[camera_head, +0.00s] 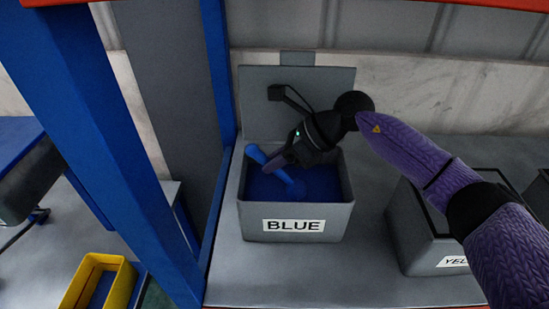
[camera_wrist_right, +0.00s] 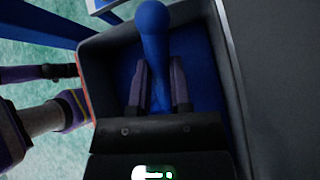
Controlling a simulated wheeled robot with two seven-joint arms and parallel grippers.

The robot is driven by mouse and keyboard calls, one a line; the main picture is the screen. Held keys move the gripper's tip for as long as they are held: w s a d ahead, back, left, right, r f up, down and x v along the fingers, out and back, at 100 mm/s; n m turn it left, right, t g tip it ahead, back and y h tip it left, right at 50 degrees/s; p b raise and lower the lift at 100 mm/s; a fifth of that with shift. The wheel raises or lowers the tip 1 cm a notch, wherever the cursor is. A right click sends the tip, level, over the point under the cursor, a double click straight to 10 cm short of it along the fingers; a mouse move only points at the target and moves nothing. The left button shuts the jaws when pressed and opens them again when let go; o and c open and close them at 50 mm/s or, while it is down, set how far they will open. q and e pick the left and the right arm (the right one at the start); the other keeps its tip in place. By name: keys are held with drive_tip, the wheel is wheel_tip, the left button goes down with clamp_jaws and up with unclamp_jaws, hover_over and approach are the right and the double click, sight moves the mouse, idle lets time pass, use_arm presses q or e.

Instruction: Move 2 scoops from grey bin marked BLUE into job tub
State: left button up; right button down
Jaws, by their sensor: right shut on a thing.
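The grey bin marked BLUE (camera_head: 295,211) stands on the grey shelf with its lid raised behind it. It also shows in the right wrist view (camera_wrist_right: 105,50). Dark blue contents cover its floor. A blue scoop (camera_head: 290,184) is inside the bin, tilted, with its rounded end (camera_wrist_right: 152,20) up towards the left. My right gripper (camera_head: 274,166) reaches into the bin from the right and is shut on the scoop's shaft; its two fingers (camera_wrist_right: 160,90) flank the shaft in the wrist view. The scoop's lower end is partly hidden. My left gripper is not in view.
A second grey bin marked YEL... (camera_head: 420,235) stands to the right, partly behind my right arm. A blue post (camera_head: 120,150) rises left of the bin. A yellow tub (camera_head: 75,290) sits lower at the bottom left; I cannot tell whether it is the job tub.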

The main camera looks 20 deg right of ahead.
idle(0.3)
wheel_tip(320, 180, up, 11)
drive_tip(key=p, duration=0.7)
drive_tip(key=shift+p, duration=0.35)
drive_tip(key=shift+s, duration=0.1)
